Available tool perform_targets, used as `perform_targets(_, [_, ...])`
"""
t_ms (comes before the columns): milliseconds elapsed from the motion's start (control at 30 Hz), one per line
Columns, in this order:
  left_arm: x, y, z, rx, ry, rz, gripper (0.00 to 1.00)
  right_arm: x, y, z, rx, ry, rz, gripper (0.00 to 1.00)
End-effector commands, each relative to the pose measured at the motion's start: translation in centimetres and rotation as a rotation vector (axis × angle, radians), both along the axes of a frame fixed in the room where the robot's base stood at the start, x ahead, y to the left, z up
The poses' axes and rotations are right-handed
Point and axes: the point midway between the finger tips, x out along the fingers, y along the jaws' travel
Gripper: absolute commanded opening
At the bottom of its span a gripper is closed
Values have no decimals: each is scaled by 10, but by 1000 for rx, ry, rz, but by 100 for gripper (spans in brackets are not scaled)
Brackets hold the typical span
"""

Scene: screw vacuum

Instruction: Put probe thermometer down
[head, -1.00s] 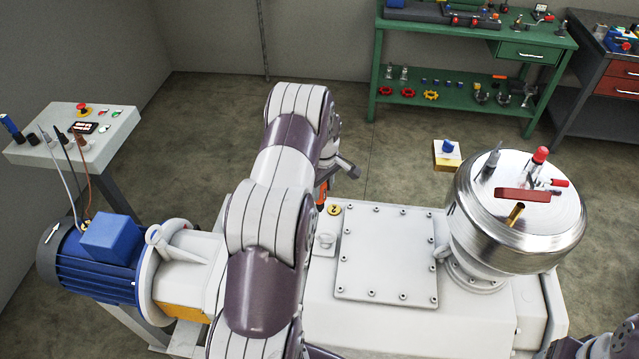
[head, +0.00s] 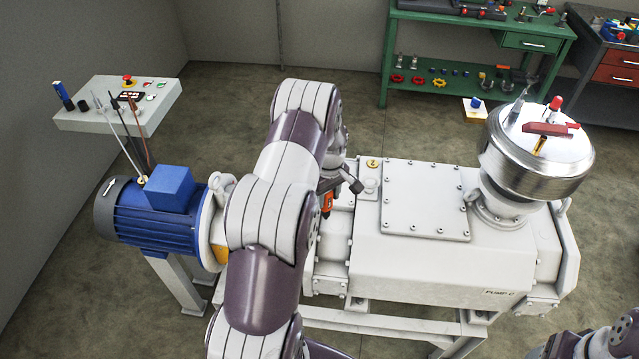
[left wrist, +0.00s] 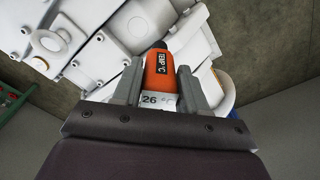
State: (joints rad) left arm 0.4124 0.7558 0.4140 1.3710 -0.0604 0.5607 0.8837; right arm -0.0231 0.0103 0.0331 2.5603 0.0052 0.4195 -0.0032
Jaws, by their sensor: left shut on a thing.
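The probe thermometer (left wrist: 160,72) is orange, with a label reading "TEMP °C" and a display showing 26. My left gripper (left wrist: 157,85) is shut on it, with a finger on each side of its body. In the head view the thermometer (head: 327,204) shows only as a small orange patch beside the white pump housing, mostly hidden by my left arm. My left gripper (head: 343,183) is partly hidden there too. Its probe tip cannot be seen. At the lower right of the head view only part of my right arm shows, without its gripper.
The white pump (head: 430,255) with its bolted cover plate fills the middle. A steel drum (head: 540,165) with tools on top stands at its right end. A blue motor (head: 150,222) and control desk (head: 85,115) are at left. A green bench (head: 440,50) stands behind.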

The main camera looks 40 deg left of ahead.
Motion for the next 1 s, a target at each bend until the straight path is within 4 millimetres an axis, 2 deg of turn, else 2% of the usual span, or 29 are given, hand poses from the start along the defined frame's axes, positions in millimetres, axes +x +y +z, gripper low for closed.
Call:
perform_targets(267, [-23, -61, -40, 1, 3, -387, 7, 0, 0, 0, 0, 0, 0, 68])
perform_targets(500, [-47, -122, -81, 2, 4, -786, 7, 0, 0, 0, 0, 0, 0, 68])
perform_targets(700, [-62, -164, -109, 6, 1, -1065, 7, 0, 0, 0, 0, 0, 0, 68])
perform_targets(900, [-72, -193, -129, 8, 0, -1259, 7, 0, 0, 0, 0, 0, 0, 68])
perform_targets(1000, [-70, -189, -127, 14, 5, -1251, 7, 0, 0, 0, 0, 0, 0, 68])
